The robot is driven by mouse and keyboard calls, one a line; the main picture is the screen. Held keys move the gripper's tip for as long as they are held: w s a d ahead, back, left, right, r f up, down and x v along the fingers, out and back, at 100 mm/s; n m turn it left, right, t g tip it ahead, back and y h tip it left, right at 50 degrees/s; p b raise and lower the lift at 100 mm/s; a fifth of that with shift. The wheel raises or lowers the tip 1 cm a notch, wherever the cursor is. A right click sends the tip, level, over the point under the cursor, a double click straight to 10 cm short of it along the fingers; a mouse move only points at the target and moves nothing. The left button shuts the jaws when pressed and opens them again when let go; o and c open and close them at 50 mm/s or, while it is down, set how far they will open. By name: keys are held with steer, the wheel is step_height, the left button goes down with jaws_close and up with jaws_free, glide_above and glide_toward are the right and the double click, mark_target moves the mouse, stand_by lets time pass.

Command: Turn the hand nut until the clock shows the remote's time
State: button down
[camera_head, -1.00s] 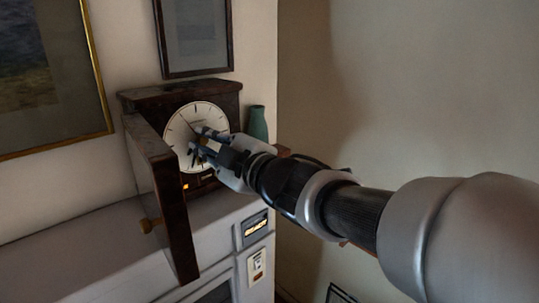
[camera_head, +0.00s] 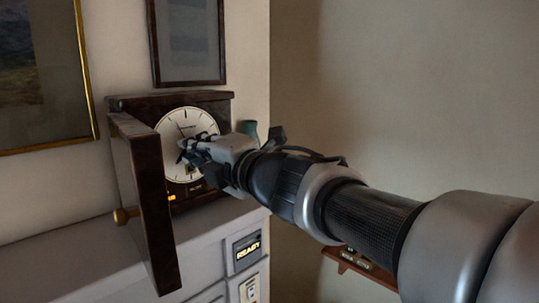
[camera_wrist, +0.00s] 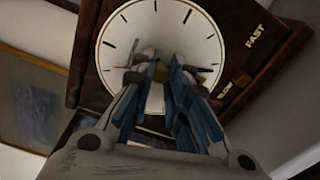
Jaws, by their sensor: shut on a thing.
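The clock (camera_head: 180,120) has a white round dial in a dark wooden case. Its hinged front door (camera_head: 148,205) stands open toward me. My gripper (camera_head: 190,150) reaches in from the right, with its fingertips at the middle of the dial. In the wrist view, the blue-padded fingers (camera_wrist: 162,85) point at the centre of the dial (camera_wrist: 165,25). They are shut on the hand nut, which they mostly hide. A thin dark hand shows toward the upper left of the dial; the rest of the hands are largely covered. I cannot make out the remote for certain.
A small brown shelf (camera_head: 345,262) is at lower right.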

steer(key=shift+n, duration=0.5)
steer(key=c, duration=1.5)
jaws_free()
steer(key=shift+s, duration=0.1)
steer(key=v, duration=1.2)
